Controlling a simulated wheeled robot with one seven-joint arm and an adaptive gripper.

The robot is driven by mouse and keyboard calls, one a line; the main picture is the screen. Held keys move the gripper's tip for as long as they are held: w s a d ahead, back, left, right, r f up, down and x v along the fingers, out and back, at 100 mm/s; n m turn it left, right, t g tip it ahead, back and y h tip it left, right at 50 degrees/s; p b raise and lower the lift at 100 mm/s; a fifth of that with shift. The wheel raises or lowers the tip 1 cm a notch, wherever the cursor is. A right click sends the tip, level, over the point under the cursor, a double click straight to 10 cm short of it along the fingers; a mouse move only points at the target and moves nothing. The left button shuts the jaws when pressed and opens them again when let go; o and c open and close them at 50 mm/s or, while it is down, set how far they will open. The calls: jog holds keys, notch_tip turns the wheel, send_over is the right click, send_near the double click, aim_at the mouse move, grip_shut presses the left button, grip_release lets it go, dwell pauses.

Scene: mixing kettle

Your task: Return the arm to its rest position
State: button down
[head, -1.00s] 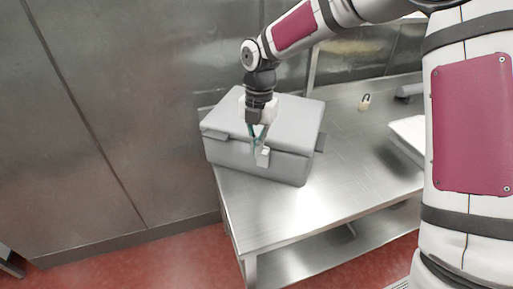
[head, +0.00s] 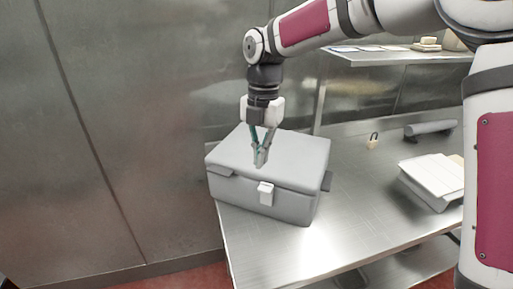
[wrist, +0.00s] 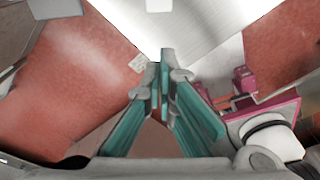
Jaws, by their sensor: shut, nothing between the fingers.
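My gripper (head: 261,160) is shut and empty, pointing down in front of the lid of a closed grey box in the head view. Its teal fingers also show in the wrist view (wrist: 165,85), with the fingertips together. The grey box (head: 255,196) stands on the left end of the steel table, with a light latch (head: 265,193) on its front. I cannot tell exactly how far the fingertips are from the lid. My arm reaches in from the upper right, its elbow bent above the box.
The steel table (head: 345,200) has bare top right of the box. A padlock (head: 373,141), a grey roll (head: 430,129) and a white slanted-top object (head: 435,178) are on it. A shelf (head: 390,57) hangs behind. A metal wall (head: 110,130) stands at left.

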jog(key=s+d+r+m+t, duration=0.3)
jog(key=s+d+m, duration=0.6)
jog(key=s+m, duration=0.3)
jog(key=s+d+r+m+t, duration=0.3)
jog(key=s+d+r+m, duration=0.2)
jog(key=m, duration=1.3)
jog(key=shift+s+d+r+m+t, duration=0.15)
jog(key=shift+s+d+m+t, duration=0.25)
jog(key=shift+s+d, duration=2.5)
jog(key=shift+s+a, duration=1)
jog(key=shift+a, duration=0.05)
